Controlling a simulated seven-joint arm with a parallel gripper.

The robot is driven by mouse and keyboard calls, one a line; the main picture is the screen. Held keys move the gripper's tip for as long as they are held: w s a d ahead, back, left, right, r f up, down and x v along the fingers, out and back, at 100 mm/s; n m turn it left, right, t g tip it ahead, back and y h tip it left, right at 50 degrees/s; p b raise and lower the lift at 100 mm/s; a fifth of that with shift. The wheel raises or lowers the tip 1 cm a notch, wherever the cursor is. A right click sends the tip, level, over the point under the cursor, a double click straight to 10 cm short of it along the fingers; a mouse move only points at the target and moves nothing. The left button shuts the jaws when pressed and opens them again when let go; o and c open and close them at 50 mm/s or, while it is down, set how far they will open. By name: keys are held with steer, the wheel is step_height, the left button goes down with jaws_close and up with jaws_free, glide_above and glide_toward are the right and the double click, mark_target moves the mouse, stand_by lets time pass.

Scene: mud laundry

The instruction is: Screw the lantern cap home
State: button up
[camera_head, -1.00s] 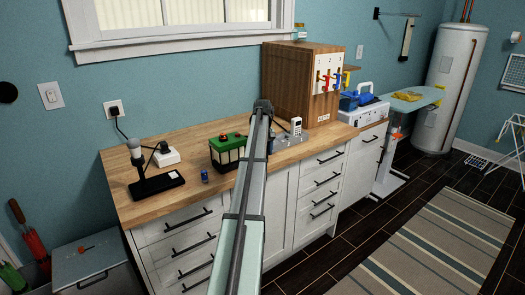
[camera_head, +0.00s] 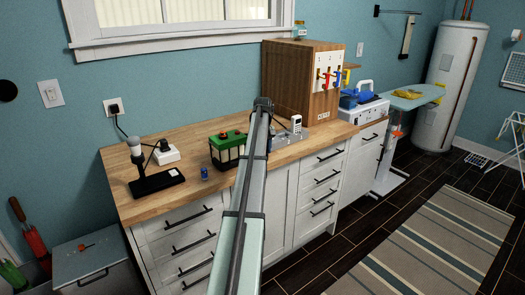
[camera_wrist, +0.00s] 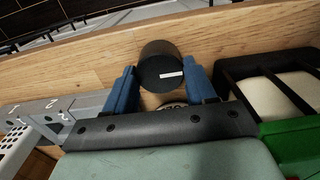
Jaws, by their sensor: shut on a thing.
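A black round cap (camera_wrist: 158,52) with a white mark on its face is in the wrist view, over the wooden worktop. My gripper (camera_wrist: 166,78) has blue fingers, one on each side of the cap, and is shut on it. The lantern, green with cream panels and black bars (camera_head: 228,148), stands on the worktop left of my arm in the head view. Part of it shows at the right edge of the wrist view (camera_wrist: 285,100). My arm hides the gripper and cap in the head view. I cannot tell whether the cap touches anything below it.
A small blue cylinder (camera_head: 204,173) stands in front of the lantern. A black stand (camera_head: 155,183) and white socket block (camera_head: 166,155) are to the left. A grey fixture (camera_wrist: 45,118) is left of my gripper. A wooden cabinet with taps (camera_head: 290,80) stands behind, to the right.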

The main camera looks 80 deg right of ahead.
steer(key=shift+r, duration=0.1)
steer(key=shift+r, duration=2.9)
steer(key=w+a+r, duration=0.4)
steer(key=w+r, duration=0.4)
steer(key=w+a+r, duration=0.3)
steer(key=w+r, duration=0.4)
steer(key=r, duration=0.1)
steer(key=shift+a+f, duration=0.1)
steer(key=shift+f, duration=2.45)
steer(key=shift+w+a, duration=0.65)
steer(key=shift+w, duration=0.35)
steer(key=shift+f, duration=0.9)
